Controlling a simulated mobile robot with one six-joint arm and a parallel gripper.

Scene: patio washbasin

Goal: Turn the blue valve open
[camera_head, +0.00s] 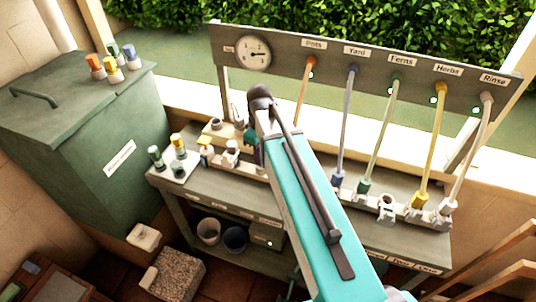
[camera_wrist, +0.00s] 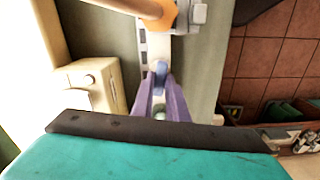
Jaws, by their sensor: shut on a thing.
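In the wrist view, the purple fingers of my gripper (camera_wrist: 161,88) are closed around a small blue piece (camera_wrist: 160,68), which looks like the blue valve's handle. It stands on a pale strip with dark slots along the bench. Whether the valve is open or closed cannot be told. In the head view, my teal arm crosses the bench and hides most of the gripper and the blue valve. A blue hose (camera_head: 348,125) runs down from the "Yard" label to the bench, right of my arm.
An orange hose (camera_head: 303,90) lies left of the blue one; green (camera_head: 383,130), yellow (camera_head: 433,140) and white (camera_head: 470,150) hoses stand right. A gauge (camera_head: 253,53) is on the back board. A green bin (camera_head: 90,130) with loose fittings on its lid stands left. Buckets (camera_head: 235,238) sit below.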

